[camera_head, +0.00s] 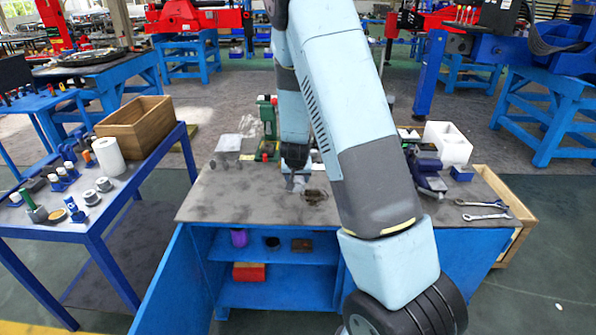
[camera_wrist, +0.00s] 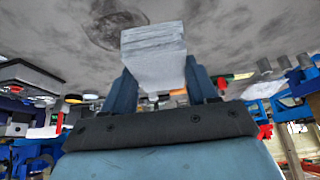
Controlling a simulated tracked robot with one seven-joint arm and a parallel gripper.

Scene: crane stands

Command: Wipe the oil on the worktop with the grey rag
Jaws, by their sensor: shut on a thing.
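The worktop (camera_head: 240,205) is a grey, mottled top on a blue bench. A dark brown oil patch (camera_head: 315,197) lies near its middle. The patch also shows as a dark round stain at the top of the wrist view (camera_wrist: 113,27). My gripper (camera_head: 296,168) points down just left of the patch in the head view. In the wrist view its two blue fingers are shut on the folded light grey rag (camera_wrist: 153,52). The rag's edge appears beside the stain and partly overlaps it in that view. I cannot tell whether the rag touches the worktop.
A green machine (camera_head: 267,125) stands at the worktop's back. A dark vise (camera_head: 428,172), a white box (camera_head: 447,143) and wrenches (camera_head: 483,212) are on the right. A side table with a wooden box (camera_head: 137,128) stands left. The worktop's front left is clear.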

